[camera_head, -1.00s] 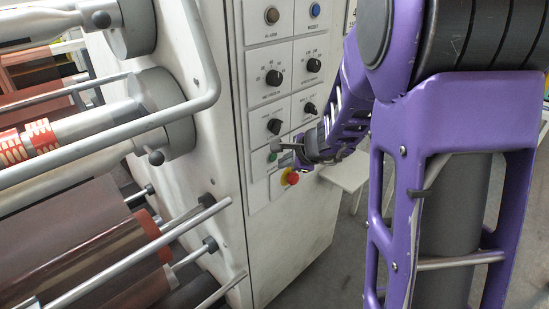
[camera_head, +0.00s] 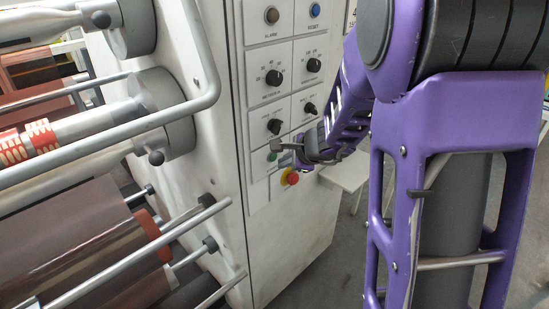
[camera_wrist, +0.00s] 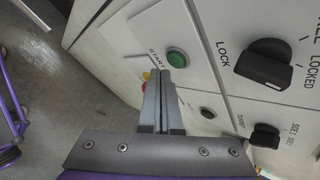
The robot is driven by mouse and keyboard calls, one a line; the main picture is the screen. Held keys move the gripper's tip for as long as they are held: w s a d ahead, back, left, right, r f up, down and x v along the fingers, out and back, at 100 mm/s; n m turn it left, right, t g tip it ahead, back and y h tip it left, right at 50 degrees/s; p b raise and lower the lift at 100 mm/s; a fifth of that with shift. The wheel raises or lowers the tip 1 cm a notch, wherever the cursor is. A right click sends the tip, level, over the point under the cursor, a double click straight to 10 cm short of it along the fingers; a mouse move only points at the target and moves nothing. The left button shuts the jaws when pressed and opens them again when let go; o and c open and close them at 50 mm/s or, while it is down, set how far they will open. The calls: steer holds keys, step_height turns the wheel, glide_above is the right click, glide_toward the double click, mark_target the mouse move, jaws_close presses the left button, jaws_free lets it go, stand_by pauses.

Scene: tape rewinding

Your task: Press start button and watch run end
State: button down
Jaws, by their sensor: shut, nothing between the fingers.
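The green start button (camera_wrist: 177,56) sits on the white machine panel beside a "START" label in the wrist view. In the head view the same green button (camera_head: 272,157) shows just below my gripper's end. My gripper (camera_wrist: 165,77) is shut and empty, its two fingers together. Its tips appear close to the button's lower edge in the wrist view, and the button's face is uncovered there. Whether the tips touch the panel or button cannot be told. In the head view my gripper (camera_head: 280,146) is at the panel's lower part, small and partly hidden by its own wrist.
A red stop button (camera_head: 292,178) on yellow lies just below my gripper. Black rotary knobs (camera_head: 274,126) sit above it, and a black lock knob (camera_wrist: 265,63) is right of the start button. Rollers and a bent metal rail (camera_head: 200,105) stand left. Grey floor is open at right.

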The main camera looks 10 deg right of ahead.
steer(key=shift+w+a, duration=0.1)
stand_by(0.5)
steer(key=shift+w+a, duration=0.15)
steer(key=shift+w, duration=0.1)
steer(key=shift+w+a, duration=0.25)
steer(key=shift+w, duration=0.05)
stand_by(0.7)
stand_by(0.3)
steer(key=shift+s+d+b, duration=0.4)
steer(key=shift+s+d, duration=0.05)
steer(key=shift+s, duration=0.2)
steer(key=shift+s+d, duration=0.75)
steer(key=shift+s, duration=0.3)
steer(key=shift+s+d, duration=0.75)
steer(key=shift+s, duration=0.25)
